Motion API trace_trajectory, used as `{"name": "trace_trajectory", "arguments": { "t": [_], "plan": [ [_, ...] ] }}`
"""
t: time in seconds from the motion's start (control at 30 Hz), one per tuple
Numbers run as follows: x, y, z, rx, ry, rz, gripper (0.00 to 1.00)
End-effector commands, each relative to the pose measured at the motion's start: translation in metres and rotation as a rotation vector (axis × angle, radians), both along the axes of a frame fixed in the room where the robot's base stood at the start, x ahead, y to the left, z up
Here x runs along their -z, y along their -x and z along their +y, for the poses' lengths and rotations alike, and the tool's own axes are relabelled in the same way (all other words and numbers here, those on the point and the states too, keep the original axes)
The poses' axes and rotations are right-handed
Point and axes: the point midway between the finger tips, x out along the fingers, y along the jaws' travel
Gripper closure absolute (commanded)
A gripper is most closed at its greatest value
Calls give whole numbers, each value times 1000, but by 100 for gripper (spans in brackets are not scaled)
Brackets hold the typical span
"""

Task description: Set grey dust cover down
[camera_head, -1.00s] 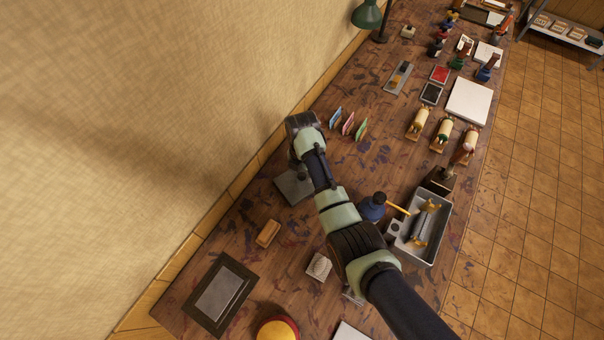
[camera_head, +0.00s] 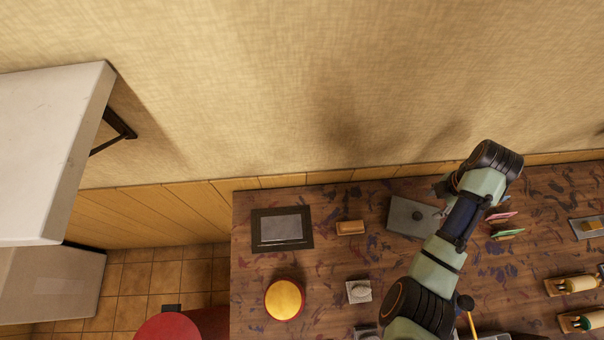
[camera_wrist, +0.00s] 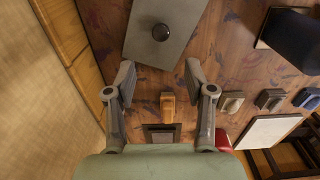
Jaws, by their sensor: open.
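The grey dust cover (camera_head: 403,222) is a flat grey rectangle with a dark round knob. In the head view it lies on the stained wooden bench near the wall, partly hidden by my arm at its right side. The cover (camera_wrist: 180,20) also fills the top middle of the wrist view, its far edge cut off. My gripper (camera_wrist: 160,74) is open and empty there, with the knob beyond its spread fingertips and nothing between them. In the head view my gripper (camera_head: 443,188) is beside the cover's upper right, its fingers mostly hidden.
A small wooden block (camera_head: 350,227) and a dark framed plate (camera_head: 283,229) lie left of the cover. A yellow-topped round thing (camera_head: 284,299) and a pale block (camera_head: 359,291) are nearer. Small coloured cards (camera_head: 505,217) stand right of my arm. The wall runs close behind the bench.

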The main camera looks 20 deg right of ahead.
Motion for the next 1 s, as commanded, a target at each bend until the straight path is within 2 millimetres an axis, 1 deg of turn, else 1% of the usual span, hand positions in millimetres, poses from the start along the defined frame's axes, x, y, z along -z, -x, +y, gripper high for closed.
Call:
{"name": "trace_trajectory", "arguments": {
  "t": [0.07,0.13,0.17,0.2,0.23,0.27,0.3,0.33,0.37,0.4,0.47,0.5,0.6,0.7,0.73,0.8,1.0],
  "plan": [
    [0,-14,13,38,26,-27,46],
    [-4,-41,39,133,74,-95,46],
    [-8,-55,56,190,97,-141,46],
    [-14,-75,84,280,118,-220,46],
    [-21,-89,107,357,123,-291,46],
    [-29,-102,134,436,116,-365,46],
    [-42,-115,169,545,88,-471,46],
    [-53,-121,197,624,49,-548,46],
    [-65,-125,224,703,-2,-621,46],
    [-82,-127,260,800,-88,-710,46],
    [-108,-121,308,929,-241,-813,46],
    [-125,-114,335,1004,-348,-859,46],
    [-159,-94,385,1137,-586,-915,46],
    [-178,-79,408,1208,-729,-920,46],
    [-181,-77,411,1219,-750,-919,46],
    [-185,-75,413,1232,-774,-918,46],
    [-184,-75,413,1235,-773,-918,46]
  ]
}}
